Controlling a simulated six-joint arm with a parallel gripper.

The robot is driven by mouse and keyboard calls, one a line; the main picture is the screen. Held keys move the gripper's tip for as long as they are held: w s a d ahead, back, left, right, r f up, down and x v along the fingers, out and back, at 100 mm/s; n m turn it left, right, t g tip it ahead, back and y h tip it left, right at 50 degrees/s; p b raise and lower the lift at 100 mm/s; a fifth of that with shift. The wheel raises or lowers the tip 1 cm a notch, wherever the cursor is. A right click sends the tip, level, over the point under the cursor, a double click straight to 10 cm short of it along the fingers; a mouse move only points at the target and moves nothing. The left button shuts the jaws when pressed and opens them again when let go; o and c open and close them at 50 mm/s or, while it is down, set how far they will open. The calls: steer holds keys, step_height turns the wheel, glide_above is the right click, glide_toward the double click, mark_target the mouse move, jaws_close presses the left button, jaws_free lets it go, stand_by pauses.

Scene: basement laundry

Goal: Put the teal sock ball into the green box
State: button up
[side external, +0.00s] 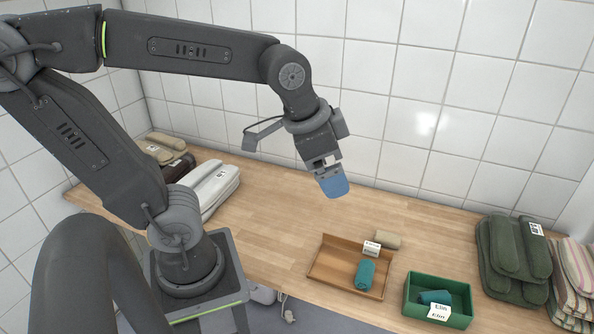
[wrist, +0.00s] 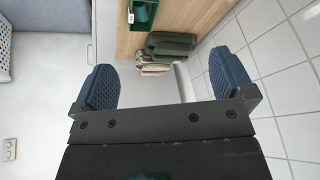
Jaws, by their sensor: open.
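A teal rolled sock ball (side external: 366,273) lies in the right part of a shallow wooden tray (side external: 322,276) on the wooden counter. The green box (side external: 462,316) stands right of the tray, and a teal item (side external: 430,297) shows inside it, partly hidden by a white label. In the wrist view, the green box (wrist: 156,45) is at the top, with a teal item (wrist: 142,13) inside. My gripper (side external: 333,188) is high above the counter, behind and left of the tray in the picture. Its blue fingers are apart and nothing is between them in the wrist view (wrist: 165,65).
A beige roll (side external: 387,240) lies at the tray's back right corner, near a white label (side external: 372,248). Folded green towels (side external: 513,260) and striped cloths (side external: 573,285) stand right of the box. White bundles (side external: 213,187) lie at left. A tiled wall (side external: 430,110) closes the back.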

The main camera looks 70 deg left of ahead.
steer(key=s+n, duration=0.2)
steer(key=s, duration=0.1)
steer(key=s+a+f+n, duration=0.1)
steer(key=s, duration=0.1)
steer(key=shift+f+t, duration=0.1)
steer(key=shift+t, duration=0.3)
